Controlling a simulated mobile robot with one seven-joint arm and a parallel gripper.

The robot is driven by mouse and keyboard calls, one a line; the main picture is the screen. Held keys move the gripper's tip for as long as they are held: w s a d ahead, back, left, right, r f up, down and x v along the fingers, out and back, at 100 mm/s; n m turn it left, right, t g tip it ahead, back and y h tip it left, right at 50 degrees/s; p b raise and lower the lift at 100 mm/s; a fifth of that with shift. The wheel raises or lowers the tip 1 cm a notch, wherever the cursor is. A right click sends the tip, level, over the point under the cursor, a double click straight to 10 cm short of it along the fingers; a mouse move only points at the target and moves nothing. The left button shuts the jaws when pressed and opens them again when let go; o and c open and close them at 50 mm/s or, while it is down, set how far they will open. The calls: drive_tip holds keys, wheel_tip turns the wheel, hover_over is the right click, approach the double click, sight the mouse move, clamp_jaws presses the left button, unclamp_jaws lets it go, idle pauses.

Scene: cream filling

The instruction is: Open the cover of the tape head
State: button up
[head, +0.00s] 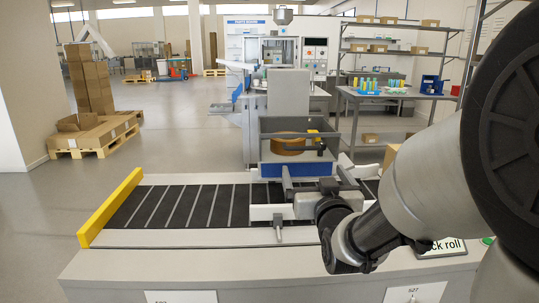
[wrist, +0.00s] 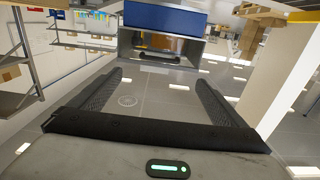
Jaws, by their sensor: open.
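The tape head (head: 268,150) stands over the conveyor as a grey box with a blue lower panel (head: 300,171). A brown tape roll (head: 287,144) shows inside it. My gripper (head: 315,166) is in front of the tape head, open and empty, its fingers pointing at it. The wrist view appears upside down: the blue panel (wrist: 165,17) is at the top, with a grey framed front (wrist: 197,52) below it. A thin dark bar (wrist: 152,63) lies along that frame, ahead of and apart from my gripper (wrist: 160,77). Cover edges are hard to make out.
The conveyor belt (head: 185,207) runs across in front, with a yellow end stop (head: 108,208) at left. A grey upright panel (head: 289,95) rises behind the tape head. Shelves and a table (head: 400,95) stand back right; carton pallets (head: 95,140) stand left. The belt's left part is clear.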

sight(303, 149)
drive_tip(key=w+b, duration=0.1)
drive_tip(key=w, duration=1.6)
drive_tip(key=shift+d, duration=0.1)
